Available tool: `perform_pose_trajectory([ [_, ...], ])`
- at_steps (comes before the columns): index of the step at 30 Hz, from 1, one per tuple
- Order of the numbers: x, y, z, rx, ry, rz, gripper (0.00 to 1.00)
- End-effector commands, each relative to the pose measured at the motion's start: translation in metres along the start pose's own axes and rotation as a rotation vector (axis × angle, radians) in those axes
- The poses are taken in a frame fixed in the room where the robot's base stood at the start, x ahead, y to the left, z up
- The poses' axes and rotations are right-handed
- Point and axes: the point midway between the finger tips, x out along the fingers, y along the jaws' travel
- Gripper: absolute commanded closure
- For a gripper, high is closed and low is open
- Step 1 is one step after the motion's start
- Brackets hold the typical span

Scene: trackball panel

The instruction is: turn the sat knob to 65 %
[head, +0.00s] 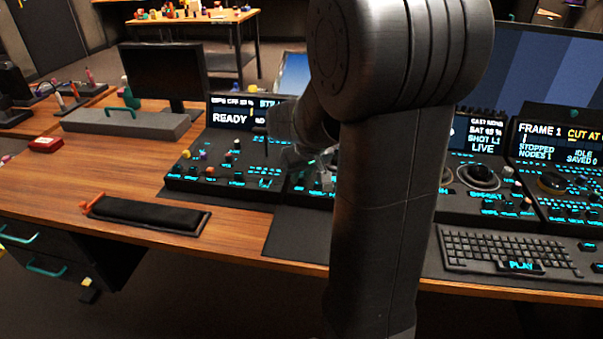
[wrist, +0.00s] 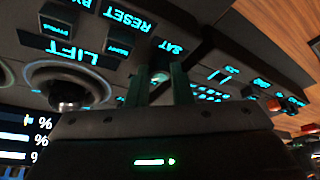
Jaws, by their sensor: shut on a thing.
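In the wrist view, the sat knob (wrist: 158,77) is a small pale-topped knob beside the glowing SAT label, which appears upside down. My gripper (wrist: 163,82) has its two dark fingers on either side of the knob, shut on it. The fingers hide most of the knob, and I see no clear pointer mark. In the head view, my arm covers the knob and most of the gripper. A screen (head: 486,131) right of my arm has a small line that looks like "SAT 65 %".
A trackball (wrist: 68,95) marked LIFT sits beside the gripper in the wrist view. Other small knobs and lit keys crowd the panel. In the head view, a keyboard (head: 500,250) lies in front, and a black wrist rest (head: 150,214) lies on the desk at left.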

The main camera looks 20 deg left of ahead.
Motion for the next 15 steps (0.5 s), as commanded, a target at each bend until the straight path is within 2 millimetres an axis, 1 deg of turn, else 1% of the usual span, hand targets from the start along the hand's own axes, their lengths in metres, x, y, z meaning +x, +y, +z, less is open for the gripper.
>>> perform_pose_trajectory([
  [2,-0.0002,0.0000,-0.0006,-0.001,0.001,0.000,1.00],
  [3,-0.0002,0.0000,-0.0006,-0.001,0.001,0.000,0.72],
  [5,-0.0002,0.0000,-0.0005,-0.001,0.001,0.000,0.60],
  [6,-0.0002,0.0000,-0.0004,-0.001,0.001,0.000,0.58],
  [15,-0.0028,0.0001,-0.0004,-0.001,0.001,0.000,0.58],
])
